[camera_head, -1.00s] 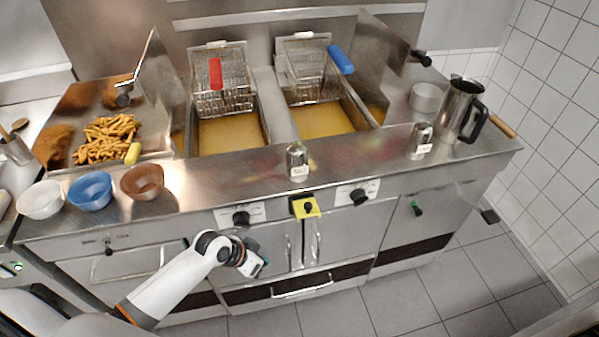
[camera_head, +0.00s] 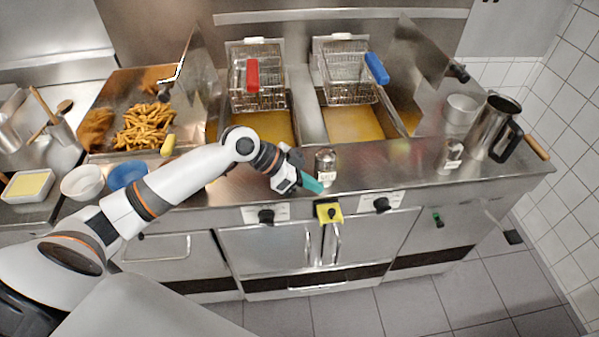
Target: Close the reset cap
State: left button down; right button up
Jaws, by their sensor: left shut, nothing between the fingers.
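A yellow plate with a black knob (camera_head: 328,212) sits on the fryer's front panel, between two black dials. I cannot make out a separate reset cap on the panel. My left gripper (camera_head: 313,184) reaches in from the left, with its teal fingertips shut and empty. In the picture it is just above and left of the yellow plate, beside a salt shaker (camera_head: 326,167) on the counter edge. I cannot tell whether it touches anything. My right gripper is not in view.
Fryer baskets with a red handle (camera_head: 252,76) and a blue handle (camera_head: 377,68) hang at the back. A second shaker (camera_head: 450,154) and a metal jug (camera_head: 494,128) stand at the right. A blue bowl (camera_head: 122,174) is partly behind my arm. The floor in front is clear.

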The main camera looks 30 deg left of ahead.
aim_at(323, 216)
pick_arm(q)
jog(key=d+f, duration=0.1)
jog(key=d+f+p, duration=0.1)
jog(key=f, duration=0.1)
jog(key=w+d+f, duration=0.1)
jog(key=f, duration=0.1)
jog(key=shift+p, duration=0.35)
jog(key=shift+f, duration=0.7)
jog(key=shift+f, duration=0.1)
